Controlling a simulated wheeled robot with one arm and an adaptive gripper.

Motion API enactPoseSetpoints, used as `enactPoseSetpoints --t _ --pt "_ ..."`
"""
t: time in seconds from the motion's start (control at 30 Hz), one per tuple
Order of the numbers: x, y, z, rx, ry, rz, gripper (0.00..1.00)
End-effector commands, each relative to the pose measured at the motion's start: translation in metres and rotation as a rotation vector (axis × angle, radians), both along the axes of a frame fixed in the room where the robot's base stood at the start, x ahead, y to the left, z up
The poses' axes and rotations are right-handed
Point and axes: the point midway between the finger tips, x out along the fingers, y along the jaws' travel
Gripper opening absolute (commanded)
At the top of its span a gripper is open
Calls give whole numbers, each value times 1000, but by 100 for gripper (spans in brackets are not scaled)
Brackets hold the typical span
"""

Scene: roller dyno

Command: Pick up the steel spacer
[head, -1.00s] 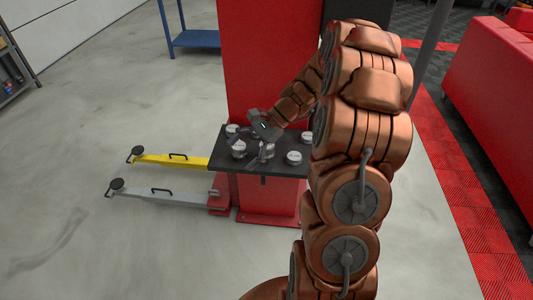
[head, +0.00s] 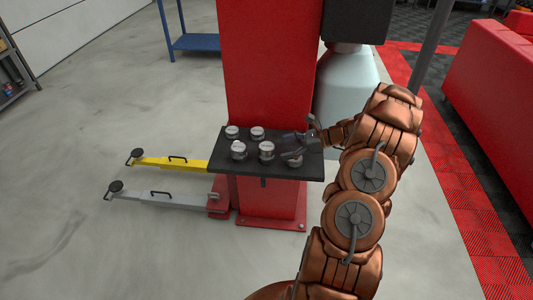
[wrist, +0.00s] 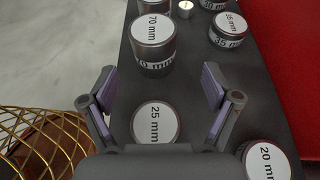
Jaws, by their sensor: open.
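Several round steel spacers with white size labels stand on a black shelf (head: 228,160). In the wrist view, the 25 mm spacer (wrist: 153,122) sits low in the picture between my gripper's fingers, partly hidden by the gripper body. The 70 mm spacer (wrist: 153,42) is taller and stands just beyond the fingertips. The 35 mm spacer (wrist: 229,29) is at upper right and the 20 mm spacer (wrist: 267,161) at lower right, outside the right finger. My gripper (wrist: 158,82) is open and empty; in the head view it (head: 292,147) hovers over the shelf's right end.
A red column (head: 265,65) rises behind the shelf. A yellow arm (head: 170,162) and a grey arm (head: 160,195) stick out left, low over the floor. A pale tank-like body (head: 347,95) stands behind right. A small shiny piece (wrist: 186,9) lies beyond the 70 mm spacer.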

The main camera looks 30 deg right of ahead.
Motion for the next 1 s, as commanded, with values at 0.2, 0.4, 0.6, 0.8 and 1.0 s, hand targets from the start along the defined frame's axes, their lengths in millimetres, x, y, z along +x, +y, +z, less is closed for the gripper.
enactPoseSetpoints --t 0.2,0.4,0.6,0.8,1.0 --pt "10 16 -5 0 3 1 88" --pt "23 40 -13 1 3 3 88" --pt "32 50 -19 -2 1 2 88" --pt "33 50 -20 -2 1 1 88" --pt "33 49 -20 -2 1 1 70"
